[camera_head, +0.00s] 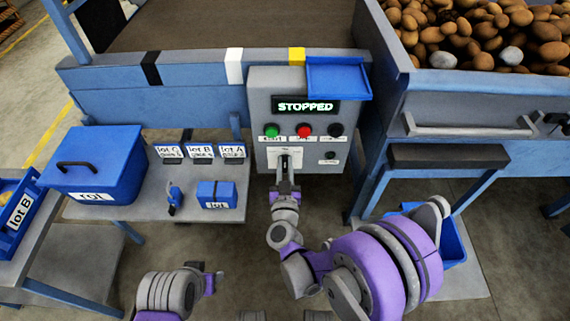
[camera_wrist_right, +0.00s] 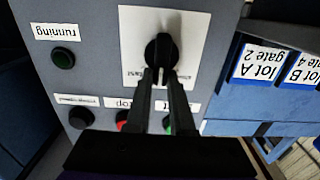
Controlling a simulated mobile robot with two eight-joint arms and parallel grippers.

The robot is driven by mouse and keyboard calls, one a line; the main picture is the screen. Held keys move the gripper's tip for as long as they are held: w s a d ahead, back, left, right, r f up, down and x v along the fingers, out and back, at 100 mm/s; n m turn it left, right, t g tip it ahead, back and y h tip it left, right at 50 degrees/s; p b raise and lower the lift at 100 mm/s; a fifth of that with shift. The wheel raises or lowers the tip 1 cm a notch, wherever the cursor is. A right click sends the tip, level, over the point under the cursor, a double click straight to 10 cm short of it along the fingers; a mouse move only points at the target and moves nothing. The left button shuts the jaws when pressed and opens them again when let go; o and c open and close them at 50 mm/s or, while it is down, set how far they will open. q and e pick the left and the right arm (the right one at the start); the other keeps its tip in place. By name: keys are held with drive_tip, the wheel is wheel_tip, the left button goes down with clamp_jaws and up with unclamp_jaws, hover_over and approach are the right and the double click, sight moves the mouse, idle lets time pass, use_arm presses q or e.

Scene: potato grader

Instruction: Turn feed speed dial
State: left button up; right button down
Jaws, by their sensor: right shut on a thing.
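The feed speed dial (camera_wrist_right: 160,46) is a black knob on a white label plate (camera_wrist_right: 193,30) of the grey control box (camera_head: 262,110). In the right wrist view, the panel appears upside down. My right gripper (camera_wrist_right: 158,76) has both narrow dark fingers close together on the dial, shut on it. In the head view, my right gripper (camera_head: 287,164) reaches the plate from below and covers the dial. The display (camera_head: 306,106) reads STOPPED. The dial's pointer setting is not legible. My left gripper (camera_head: 216,283) is low at the left; its jaws do not show clearly.
Green (camera_head: 271,130), red (camera_head: 304,130) and black (camera_head: 336,130) buttons sit above the dial. A small running lamp (camera_wrist_right: 63,58) is beside it. A bench (camera_head: 135,207) at left holds a blue rot box (camera_head: 110,160) and lot cards. Potatoes (camera_head: 480,35) fill a bin at upper right.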

drive_tip(key=shift+m, duration=0.3)
drive_tip(key=shift+d+f+m+b, duration=0.15)
drive_tip(key=shift+d+m+b, duration=0.15)
drive_tip(key=shift+m, duration=1.2)
drive_tip(key=shift+d+f+m+b, duration=0.1)
drive_tip(key=shift+d+m+b, duration=0.2)
drive_tip(key=shift+m, duration=1.2)
drive_tip(key=shift+d+f+m+b, duration=0.15)
drive_tip(key=shift+d+m+b, duration=0.15)
drive_tip(key=shift+m, duration=1.2)
drive_tip(key=c, duration=0.8)
unclamp_jaws()
drive_tip(key=s, duration=1.1)
